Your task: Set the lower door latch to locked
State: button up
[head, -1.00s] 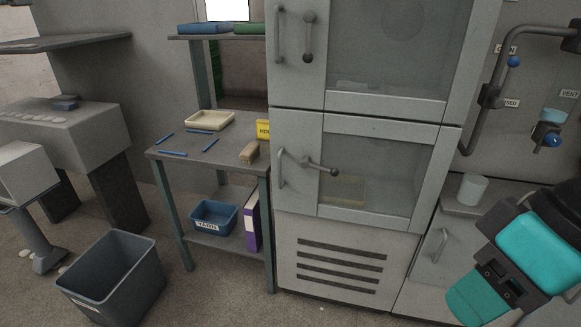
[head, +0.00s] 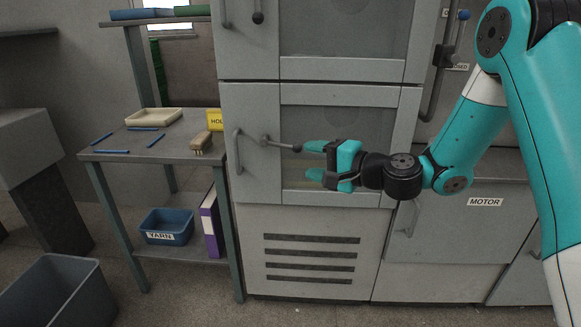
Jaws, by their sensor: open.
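The lower door (head: 258,180) is a grey cabinet door with a window, and it looks closed. Its latch (head: 281,145) is a dark lever that points right from a pivot on the left part of the door, tilted slightly down, with a round knob at its end. A vertical door handle (head: 237,152) stands left of the latch. My gripper (head: 309,161) is open and empty in front of the door window. Its fingers point left, with the upper fingertip close to the latch knob. I cannot tell whether they touch. The gripper and arm hide part of the window.
The upper door (head: 250,50) has its own handle and latch above. A side table (head: 150,152) with a cream tray (head: 154,117), blue sticks and a brush (head: 201,142) stands left. A grey waste bin (head: 55,295) stands front left.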

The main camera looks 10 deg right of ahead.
jog(key=w+d+f+m+t+h+b, duration=0.1)
jog(key=w+d+f+m+t+h, duration=0.2)
jog(key=w+d+f+m, duration=0.25)
jog(key=p, duration=1.4)
send_near(296, 150)
jog(key=shift+m+t, duration=0.25)
jog(key=shift+t, duration=0.05)
jog(key=p+x, duration=0.2)
jog(key=x, duration=1)
jog(key=shift+f, duration=0.2)
grip_shut()
jog(key=shift+a+f, duration=0.1)
